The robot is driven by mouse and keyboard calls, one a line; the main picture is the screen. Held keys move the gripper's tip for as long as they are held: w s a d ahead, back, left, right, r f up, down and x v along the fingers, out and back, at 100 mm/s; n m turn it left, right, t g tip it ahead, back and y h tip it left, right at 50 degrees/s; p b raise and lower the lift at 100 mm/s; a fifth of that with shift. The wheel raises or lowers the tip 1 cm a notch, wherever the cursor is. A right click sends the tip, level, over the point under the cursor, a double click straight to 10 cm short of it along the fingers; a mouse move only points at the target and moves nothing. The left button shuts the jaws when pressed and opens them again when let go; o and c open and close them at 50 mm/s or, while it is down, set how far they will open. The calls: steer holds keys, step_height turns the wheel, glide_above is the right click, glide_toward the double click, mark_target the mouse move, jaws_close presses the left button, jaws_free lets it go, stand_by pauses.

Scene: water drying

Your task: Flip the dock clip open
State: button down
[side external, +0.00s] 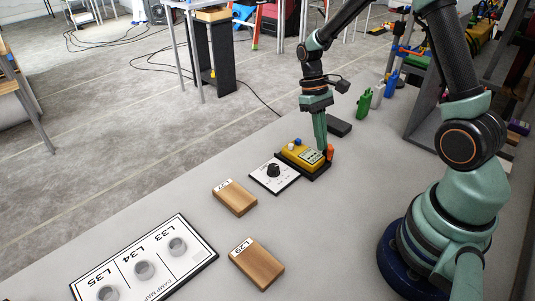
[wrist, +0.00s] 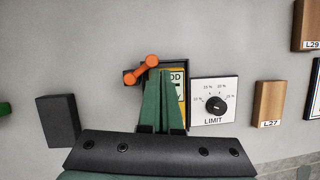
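The dock is a black tray (side external: 318,173) holding a yellow meter (side external: 299,156) with a pale display. The orange clip (side external: 330,152) stands at the dock's right end. In the wrist view the clip (wrist: 140,69) is a slanted bar with a round knob at each end, lying across the dock's edge. My gripper (side external: 322,149) points down at the clip end of the dock. In the wrist view its green fingers (wrist: 161,71) are together, with nothing seen between them. Their tips are beside the clip's upper knob and hide part of the meter; I cannot tell whether they touch.
A white dial panel (side external: 274,174) marked LIMIT lies beside the dock. Wooden blocks L27 (side external: 235,198) and L29 (side external: 257,263) and a damp-map board (side external: 205,257) lie farther off. The grey table between is clear.

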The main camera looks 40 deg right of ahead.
steer(key=shift+s+d, duration=0.1)
steer(key=shift+s, duration=0.7)
steer(key=shift+s+d, duration=0.2)
steer(key=shift+s, duration=0.25)
steer(key=shift+s+d, duration=0.1)
steer(key=shift+d, duration=0.1)
stand_by(1.2)
steer(key=shift+w+d, duration=0.45)
steer(key=shift+w, duration=0.1)
